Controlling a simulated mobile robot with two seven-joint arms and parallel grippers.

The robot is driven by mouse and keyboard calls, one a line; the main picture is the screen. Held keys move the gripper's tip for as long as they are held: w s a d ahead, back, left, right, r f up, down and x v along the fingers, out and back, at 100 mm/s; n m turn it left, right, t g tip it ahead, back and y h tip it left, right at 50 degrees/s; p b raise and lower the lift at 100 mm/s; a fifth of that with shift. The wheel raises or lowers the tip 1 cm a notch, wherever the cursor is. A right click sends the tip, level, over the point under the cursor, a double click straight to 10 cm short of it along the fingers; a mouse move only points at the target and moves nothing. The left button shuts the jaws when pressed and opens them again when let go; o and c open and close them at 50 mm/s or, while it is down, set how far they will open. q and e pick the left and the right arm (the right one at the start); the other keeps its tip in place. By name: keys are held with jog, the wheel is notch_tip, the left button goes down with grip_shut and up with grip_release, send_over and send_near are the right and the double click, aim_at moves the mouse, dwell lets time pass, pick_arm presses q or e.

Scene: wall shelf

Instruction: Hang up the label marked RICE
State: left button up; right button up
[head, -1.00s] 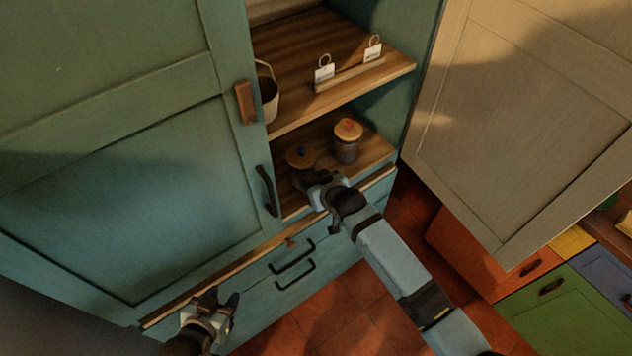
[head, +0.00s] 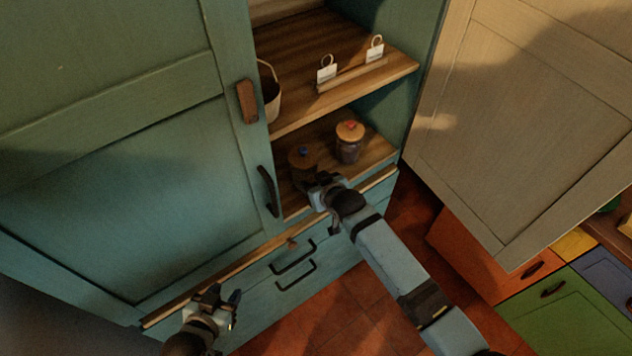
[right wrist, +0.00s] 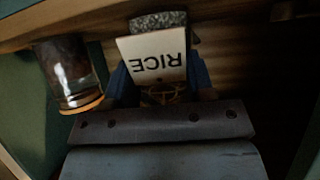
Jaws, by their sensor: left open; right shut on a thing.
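The white label marked RICE (right wrist: 155,60) shows upside down in the right wrist view. It hangs at the fingers of my right gripper (head: 314,187), which is shut on it; a thin tan loop shows between the fingers. A speckled grey surface shows behind the label. I cannot tell whether the loop touches that knob. My left gripper (head: 222,298) is open and empty at the lower left.
Two labels (head: 327,73) (head: 375,49) stand at a wooden strip on the upper shelf, near a basket (head: 270,95). Cabinet doors flank the opening.

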pick_arm(q)
jog(key=shift+s+f, duration=0.1)
jog(key=shift+s, duration=0.1)
pick_arm(e)
jog(key=o, duration=1)
jog(key=shift+c, duration=0.2)
pick_arm(q)
jog(key=shift+a, duration=0.1)
jog(key=shift+w, duration=0.1)
